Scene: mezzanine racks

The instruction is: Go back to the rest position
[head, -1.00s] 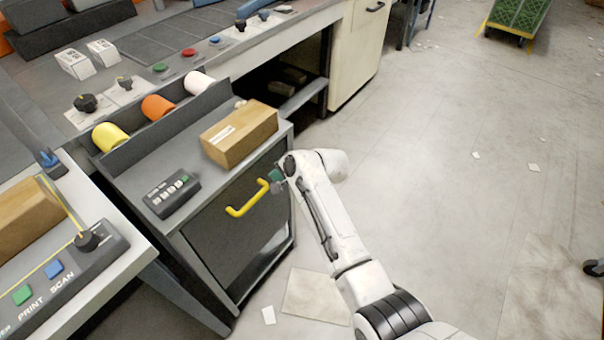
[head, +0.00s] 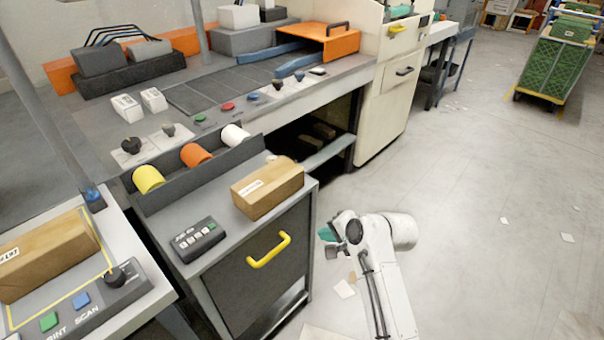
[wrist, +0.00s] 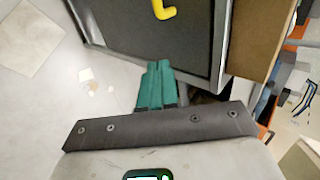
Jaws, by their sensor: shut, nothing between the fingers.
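My gripper (head: 328,234) is right of the grey cabinet in the head view, apart from it and low over the floor. In the wrist view its teal fingers (wrist: 156,86) are together with nothing between them. The cabinet's dark front (head: 243,285) carries a yellow handle (head: 269,250), which is clear of my gripper. Part of this handle also shows at the top of the wrist view (wrist: 163,8).
A cardboard box (head: 267,188) and a keypad (head: 197,240) sit on the cabinet top. A workbench (head: 250,115) runs behind. A green cart (head: 553,62) stands at the back right. The floor (head: 480,220) on the right is mostly open, with paper scraps.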

